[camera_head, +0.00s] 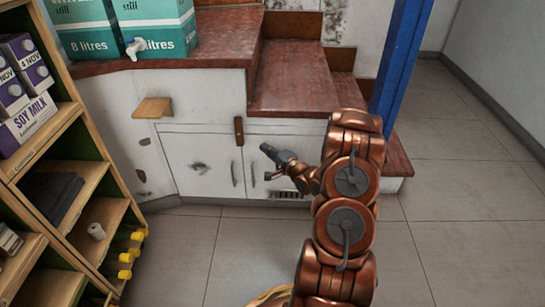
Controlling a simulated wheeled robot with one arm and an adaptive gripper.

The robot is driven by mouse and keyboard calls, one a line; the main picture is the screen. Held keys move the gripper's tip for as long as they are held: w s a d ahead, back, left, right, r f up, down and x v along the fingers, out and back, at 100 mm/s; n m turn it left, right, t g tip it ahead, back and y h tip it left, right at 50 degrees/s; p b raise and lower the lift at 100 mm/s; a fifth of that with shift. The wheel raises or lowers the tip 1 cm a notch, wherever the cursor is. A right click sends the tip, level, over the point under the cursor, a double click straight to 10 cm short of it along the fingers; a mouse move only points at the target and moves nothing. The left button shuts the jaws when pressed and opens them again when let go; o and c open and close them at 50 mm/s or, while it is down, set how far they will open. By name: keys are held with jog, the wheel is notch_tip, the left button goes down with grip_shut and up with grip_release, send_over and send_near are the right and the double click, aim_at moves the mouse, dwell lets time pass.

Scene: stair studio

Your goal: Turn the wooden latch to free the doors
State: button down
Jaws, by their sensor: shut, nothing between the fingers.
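The wooden latch (239,131) is a small brown bar standing upright over the top of the seam between two white doors. The left door (200,166) and the right door (275,150) sit closed in the white cabinet front under the steps, each with a slim handle near the seam. My gripper (265,149) is dark, shut and empty. In the picture it is just right of and slightly below the latch, in front of the right door. It looks apart from the latch, but the depth gap is hard to tell. My arm hides part of the right door.
A wooden shelf unit (72,133) with cartons stands at the left. A small wooden ledge (153,107) juts from the cabinet left of the latch. Teal water boxes (75,30) stand on the red top. A blue post (402,60) rises at the right. The grey floor is clear at the right.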

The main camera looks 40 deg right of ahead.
aim_at(244, 140)
jog(key=w, duration=0.1)
jog(key=w+a+b, duration=0.1)
jog(key=w, duration=0.1)
jog(key=w+a, duration=0.1)
jog(key=shift+w+f+b, duration=0.1)
jog(key=shift+w+b, duration=0.05)
jog(key=shift+b, duration=0.25)
jog(key=shift+w+a+b, duration=0.35)
jog(key=shift+w+a, duration=0.25)
jog(key=shift+a, duration=0.05)
